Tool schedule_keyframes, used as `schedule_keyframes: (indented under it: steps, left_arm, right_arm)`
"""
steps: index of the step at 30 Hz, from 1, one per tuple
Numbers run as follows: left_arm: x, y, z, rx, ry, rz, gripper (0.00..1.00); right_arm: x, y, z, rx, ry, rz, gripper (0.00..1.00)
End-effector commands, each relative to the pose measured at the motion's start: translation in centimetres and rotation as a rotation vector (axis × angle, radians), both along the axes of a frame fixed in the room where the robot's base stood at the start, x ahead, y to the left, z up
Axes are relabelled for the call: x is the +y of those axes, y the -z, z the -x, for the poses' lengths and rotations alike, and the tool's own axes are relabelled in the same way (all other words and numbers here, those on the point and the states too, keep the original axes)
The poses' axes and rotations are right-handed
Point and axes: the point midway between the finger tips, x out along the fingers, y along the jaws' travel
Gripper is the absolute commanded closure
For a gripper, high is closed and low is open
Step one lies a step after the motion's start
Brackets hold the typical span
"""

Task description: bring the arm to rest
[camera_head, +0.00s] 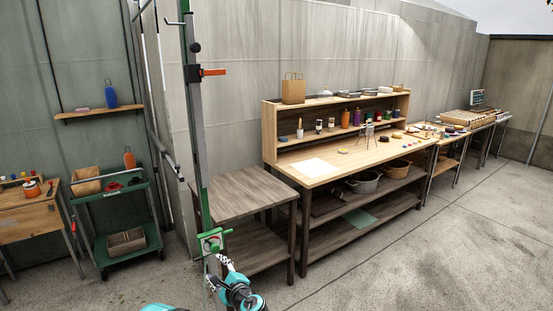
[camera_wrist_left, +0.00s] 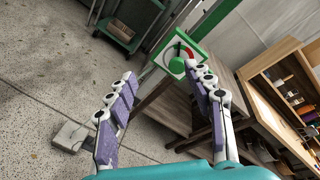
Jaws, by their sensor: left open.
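My left gripper (camera_head: 217,272) is at the bottom centre of the head view, just below a green-framed dial box (camera_head: 210,242) on a tall post. In the left wrist view my left gripper (camera_wrist_left: 160,76) has its two purple-padded fingers wide apart, with nothing between them. The dial box (camera_wrist_left: 178,60) is beyond the fingers there, by the tip of the right-hand finger; I cannot tell the exact distance. My right gripper is not in view.
The tall post (camera_head: 197,130) carries an orange lever (camera_head: 213,72). A low wooden table (camera_head: 240,190) and a long workbench with shelves (camera_head: 345,165) stand to the right. A green cart (camera_head: 118,190) is at the left. Open concrete floor (camera_head: 430,260) lies at the front right.

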Motion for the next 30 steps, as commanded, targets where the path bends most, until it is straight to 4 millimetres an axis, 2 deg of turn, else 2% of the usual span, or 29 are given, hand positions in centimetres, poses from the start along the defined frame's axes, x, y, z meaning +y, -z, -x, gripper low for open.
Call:
schedule_keyframes:
  steps: [1,6,13,21,24,27,30]
  left_arm:
    - [1.0,-1.2,1.4,-0.008,-0.028,0.094,0.48]
    - [2.8,-3.6,6.6,-0.050,-0.138,0.445,0.48]
    - [3.4,-5.0,15.5,-0.110,-0.326,0.905,0.48]
    - [1.2,-4.3,26.5,-0.182,-0.595,1.423,0.48]
    - [-0.1,-3.7,29.8,-0.202,-0.692,1.584,0.48]
    - [-1.2,-3.1,32.1,-0.216,-0.769,1.706,0.48]
    - [-2.0,-2.7,33.5,-0.224,-0.821,1.782,0.48]
  right_arm:
    - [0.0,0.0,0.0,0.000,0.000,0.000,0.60]
    - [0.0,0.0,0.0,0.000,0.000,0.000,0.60]
    - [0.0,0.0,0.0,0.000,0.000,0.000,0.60]
    - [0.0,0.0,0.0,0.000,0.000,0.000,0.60]
    - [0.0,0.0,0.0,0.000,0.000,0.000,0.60]
    - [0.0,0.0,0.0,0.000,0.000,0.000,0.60]
    - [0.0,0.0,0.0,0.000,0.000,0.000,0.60]
